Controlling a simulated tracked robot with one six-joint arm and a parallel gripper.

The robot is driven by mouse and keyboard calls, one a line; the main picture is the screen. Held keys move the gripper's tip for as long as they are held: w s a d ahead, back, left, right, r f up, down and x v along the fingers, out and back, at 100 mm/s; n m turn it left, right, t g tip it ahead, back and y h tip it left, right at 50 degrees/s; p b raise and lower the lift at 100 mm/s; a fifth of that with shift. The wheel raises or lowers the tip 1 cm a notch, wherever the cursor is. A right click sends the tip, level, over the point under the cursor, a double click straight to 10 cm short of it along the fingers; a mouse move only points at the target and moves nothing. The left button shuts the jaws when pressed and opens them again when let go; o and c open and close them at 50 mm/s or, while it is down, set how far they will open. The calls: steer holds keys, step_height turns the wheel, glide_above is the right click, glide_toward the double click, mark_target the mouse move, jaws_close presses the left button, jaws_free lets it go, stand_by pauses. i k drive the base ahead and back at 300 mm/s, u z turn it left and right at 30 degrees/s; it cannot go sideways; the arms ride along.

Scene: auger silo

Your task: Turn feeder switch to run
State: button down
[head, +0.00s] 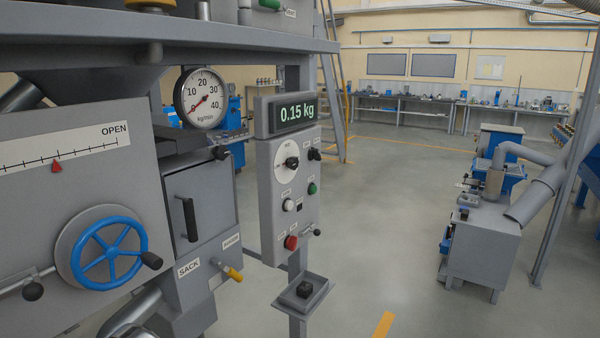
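A grey control panel (267,205) stands on a post right of the silo machine. It carries a lit display (292,113) reading 0.15 kg. Below are a black knob (291,162) on a round white dial and a smaller black knob (314,154) at its upper right. A green button (312,188), a white button (288,205) and a red button (291,242) sit lower, with a small black-tipped lever (317,232) at the right edge. The labels are too small to read, so I cannot tell which control is the feeder switch. My gripper is not in view.
A small tray (303,294) with a black block juts out below the panel. Open floor lies to the right, before a grey machine (484,235).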

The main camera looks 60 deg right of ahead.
mark_target(314, 154)
steer(key=z, duration=2.05)
